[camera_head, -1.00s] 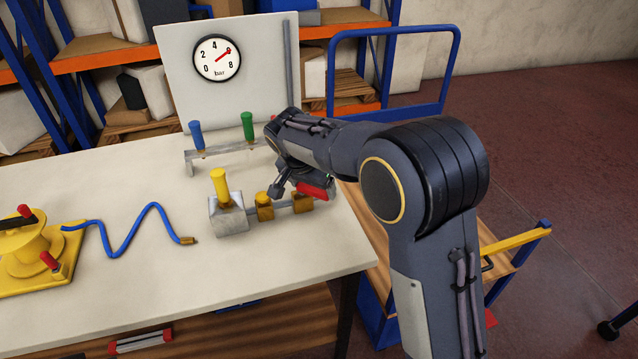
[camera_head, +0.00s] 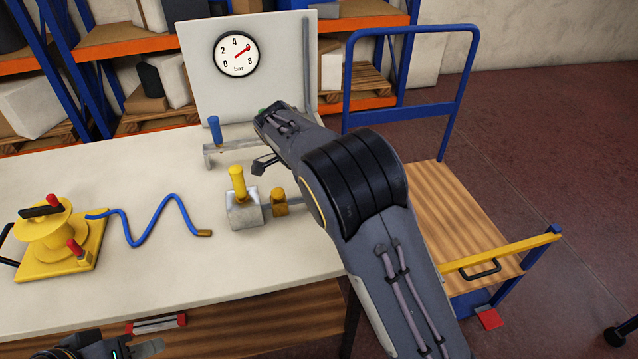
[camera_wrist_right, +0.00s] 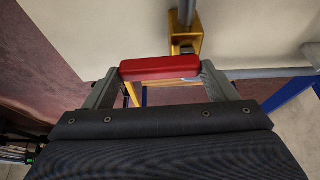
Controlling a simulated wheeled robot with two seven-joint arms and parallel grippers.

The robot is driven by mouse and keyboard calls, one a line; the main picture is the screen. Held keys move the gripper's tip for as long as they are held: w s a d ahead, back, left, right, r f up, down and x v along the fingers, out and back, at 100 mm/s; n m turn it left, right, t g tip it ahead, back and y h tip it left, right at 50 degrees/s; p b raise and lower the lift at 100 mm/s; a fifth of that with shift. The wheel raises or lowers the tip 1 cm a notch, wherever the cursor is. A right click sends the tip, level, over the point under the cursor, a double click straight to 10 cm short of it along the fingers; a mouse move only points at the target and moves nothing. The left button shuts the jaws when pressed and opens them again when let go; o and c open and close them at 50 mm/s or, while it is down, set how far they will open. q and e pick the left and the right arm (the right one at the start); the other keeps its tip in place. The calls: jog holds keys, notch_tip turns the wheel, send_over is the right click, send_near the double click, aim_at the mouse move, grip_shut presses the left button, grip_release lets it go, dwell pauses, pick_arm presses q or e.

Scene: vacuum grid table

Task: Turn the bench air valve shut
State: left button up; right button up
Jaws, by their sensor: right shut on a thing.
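The red handle (camera_wrist_right: 160,67) of the air valve lies between the fingers of my right gripper (camera_wrist_right: 160,74) in the right wrist view. The gripper is shut on it. A yellow fitting (camera_wrist_right: 186,45) and a grey pipe (camera_wrist_right: 275,72) show just behind. In the head view my right arm hides this handle and the right gripper. The pipe's grey block with a yellow lever (camera_head: 237,183) and a yellow fitting (camera_head: 279,203) show left of my arm. My left gripper (camera_head: 150,347) is partly in view at the bottom left, below the bench's front edge; its jaw opening is unclear.
The gauge (camera_head: 236,54) on the white panel has its red needle pointing up and right. A blue-handled tap (camera_head: 215,130) stands on a rail. A blue hose (camera_head: 150,228) and yellow reel (camera_head: 55,240) lie on the bench (camera_head: 130,285). A blue trolley (camera_head: 440,215) stands right.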

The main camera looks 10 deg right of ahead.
dwell(0.6)
jog(key=o, duration=1.4)
jog(key=shift+c, duration=0.2)
jog(key=v, duration=0.8)
jog(key=s+d+r+n+y, duration=0.2)
jog(key=s+d+n+y, duration=0.45)
jog(key=s+d, duration=0.7)
jog(key=s+a+f+n+t+y, duration=0.1)
jog(key=s+n, duration=0.3)
jog(key=s, duration=0.5)
jog(key=s+a+f+n+t+y, duration=0.1)
jog(key=s+n+t, duration=0.3)
jog(key=s, duration=0.6)
jog(key=shift+s+a+f+n+t, duration=0.2)
jog(key=shift+a+f+n+t, duration=0.15)
jog(key=shift+f+n, duration=0.3)
